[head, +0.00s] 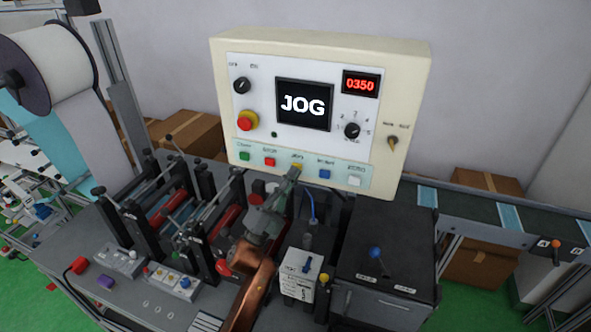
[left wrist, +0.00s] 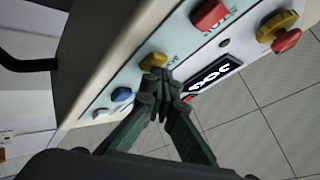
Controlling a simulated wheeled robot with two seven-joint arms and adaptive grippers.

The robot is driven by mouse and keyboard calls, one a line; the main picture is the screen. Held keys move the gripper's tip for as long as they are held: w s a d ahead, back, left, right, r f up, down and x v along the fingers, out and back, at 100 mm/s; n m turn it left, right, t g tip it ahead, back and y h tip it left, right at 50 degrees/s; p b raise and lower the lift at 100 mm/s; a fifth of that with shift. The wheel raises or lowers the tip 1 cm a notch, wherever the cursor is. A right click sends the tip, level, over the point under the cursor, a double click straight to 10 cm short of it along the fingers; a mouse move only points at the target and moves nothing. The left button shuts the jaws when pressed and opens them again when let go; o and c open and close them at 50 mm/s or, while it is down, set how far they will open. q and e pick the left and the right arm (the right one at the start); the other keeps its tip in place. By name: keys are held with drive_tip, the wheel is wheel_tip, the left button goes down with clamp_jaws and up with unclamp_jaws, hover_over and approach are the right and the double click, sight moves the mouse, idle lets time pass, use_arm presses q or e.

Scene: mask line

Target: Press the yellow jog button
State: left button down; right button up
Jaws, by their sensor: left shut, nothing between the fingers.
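The control panel (head: 231,100) is a cream box with a white face. Its screen (head: 304,104) reads JOG. The yellow jog button (head: 297,167) is in the panel's lower row, between a red button and a blue button. It also shows in the left wrist view (left wrist: 153,61). My left gripper (head: 292,175) is shut and empty, with its fingertips at the yellow button from below. In the left wrist view the fingertips (left wrist: 158,75) overlap the button's edge; I cannot tell whether they touch it. My right gripper is not in view.
In the lower row are a green button (head: 244,156), a red button (head: 270,162), a blue button (head: 324,174) and a white button (head: 354,181). A red emergency knob (head: 245,122) is at upper left. Machine rollers and levers crowd the space left of my arm. A conveyor (head: 480,208) runs at right.

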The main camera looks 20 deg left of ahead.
use_arm(q)
drive_tip(key=shift+s, duration=0.1)
idle(0.4)
drive_tip(key=shift+s, duration=0.75)
drive_tip(key=s+p, duration=0.1)
drive_tip(key=s, duration=0.4)
drive_tip(key=shift+d, duration=0.2)
idle(0.6)
